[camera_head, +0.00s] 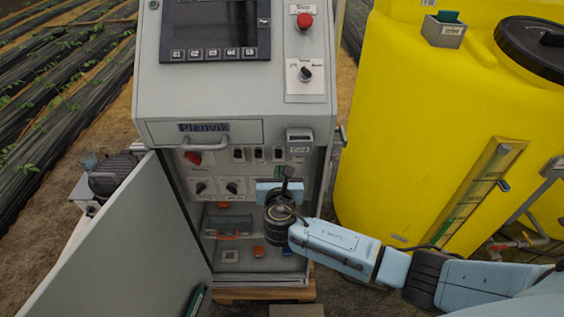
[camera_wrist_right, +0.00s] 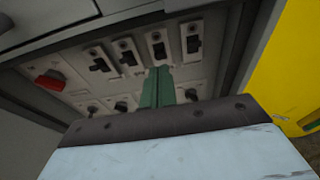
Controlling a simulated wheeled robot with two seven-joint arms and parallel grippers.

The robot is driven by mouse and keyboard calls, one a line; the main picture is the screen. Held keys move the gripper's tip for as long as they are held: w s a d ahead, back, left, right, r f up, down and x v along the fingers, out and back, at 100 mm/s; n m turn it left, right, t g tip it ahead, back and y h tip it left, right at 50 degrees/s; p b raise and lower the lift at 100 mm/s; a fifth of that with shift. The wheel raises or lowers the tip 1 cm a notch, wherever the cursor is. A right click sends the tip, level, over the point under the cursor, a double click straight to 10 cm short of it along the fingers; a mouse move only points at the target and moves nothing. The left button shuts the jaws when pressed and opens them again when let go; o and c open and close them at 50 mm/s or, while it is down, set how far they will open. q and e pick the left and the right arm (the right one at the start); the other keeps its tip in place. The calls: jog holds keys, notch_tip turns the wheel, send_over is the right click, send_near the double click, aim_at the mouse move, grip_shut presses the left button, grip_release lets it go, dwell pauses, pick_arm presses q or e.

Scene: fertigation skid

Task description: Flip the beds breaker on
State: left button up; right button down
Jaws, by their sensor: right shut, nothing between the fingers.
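Inside the open cabinet (camera_head: 180,80) is a panel with a row of dark breaker switches (camera_head: 238,154). They also show in the right wrist view (camera_wrist_right: 127,52). Their labels are too small to read, so I cannot tell which is the beds breaker. A red rotary handle (camera_head: 192,157) sits left of the row; it also shows in the right wrist view (camera_wrist_right: 50,79). My right gripper (camera_head: 287,172) is shut and empty, in front of the panel's right part. In its wrist view the green fingers (camera_wrist_right: 157,88) point just below the breakers. My left gripper is not in view.
The grey cabinet door (camera_head: 120,240) stands open at the left. A drawer with a handle (camera_head: 205,143) overhangs the panel. Dark knobs (camera_head: 232,187) sit below the breakers. A yellow tank (camera_head: 400,110) stands close on the right.

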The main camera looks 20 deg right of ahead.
jog(key=shift+s+a+r+p, duration=0.2)
jog(key=shift+s+r+p, duration=0.2)
jog(key=shift+s, duration=0.1)
jog(key=shift+s+a+r+p, duration=0.25)
jog(key=shift+s+p, duration=0.1)
jog(key=shift+s, duration=0.15)
